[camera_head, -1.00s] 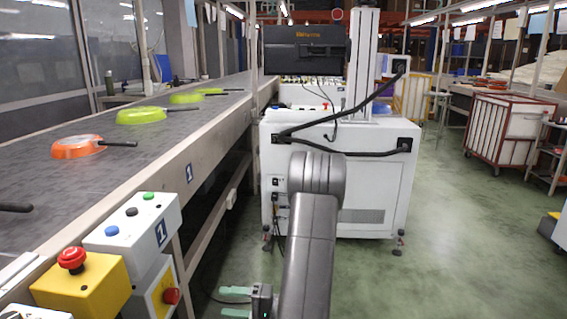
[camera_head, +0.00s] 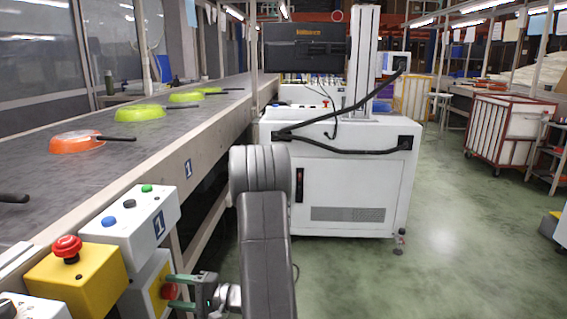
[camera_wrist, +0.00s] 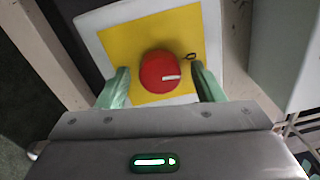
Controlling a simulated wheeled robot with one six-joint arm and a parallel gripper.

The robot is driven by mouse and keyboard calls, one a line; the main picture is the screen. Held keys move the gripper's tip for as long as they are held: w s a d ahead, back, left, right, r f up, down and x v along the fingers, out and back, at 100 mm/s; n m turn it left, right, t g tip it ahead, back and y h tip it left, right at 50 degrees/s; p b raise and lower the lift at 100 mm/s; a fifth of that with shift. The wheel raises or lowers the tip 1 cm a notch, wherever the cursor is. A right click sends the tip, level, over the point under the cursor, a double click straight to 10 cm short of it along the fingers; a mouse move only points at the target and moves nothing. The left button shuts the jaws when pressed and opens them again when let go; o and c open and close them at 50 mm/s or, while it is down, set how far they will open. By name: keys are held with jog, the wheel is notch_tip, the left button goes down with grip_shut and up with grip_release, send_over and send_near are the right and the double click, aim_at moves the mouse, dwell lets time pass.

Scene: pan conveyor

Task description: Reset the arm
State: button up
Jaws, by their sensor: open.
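My gripper (camera_head: 180,292) is low at the left in the head view, its green fingers pointing left at a yellow-fronted box (camera_head: 157,296) with a red knob (camera_head: 170,291). In the wrist view my gripper (camera_wrist: 160,84) is open and empty. The red knob (camera_wrist: 158,72) on its yellow plate (camera_wrist: 185,38) lies between and beyond the two green fingers. I cannot tell whether the fingers touch the box. My arm (camera_head: 265,240) reaches down in the middle of the head view.
A conveyor (camera_head: 110,175) carries orange (camera_head: 77,143) and green pans (camera_head: 138,113). Beside it stand a button box (camera_head: 135,225) and a yellow emergency-stop box (camera_head: 75,280). A white machine cabinet (camera_head: 350,180) stands ahead.

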jog(key=m+p, duration=0.2)
jog(key=m, duration=0.1)
jog(key=shift+r+p, duration=0.25)
jog(key=shift+p, duration=0.1)
jog(key=m+p, duration=0.3)
jog(key=p, duration=0.2)
jog(key=shift+m, duration=0.4)
jog(key=m+p, duration=0.5)
jog(key=p, duration=0.1)
jog(key=shift+p, duration=0.3)
jog(key=shift+f+m+p, duration=0.2)
jog(key=shift+m+p, duration=0.9)
jog(key=shift+m, duration=0.1)
jog(key=shift+r, duration=0.1)
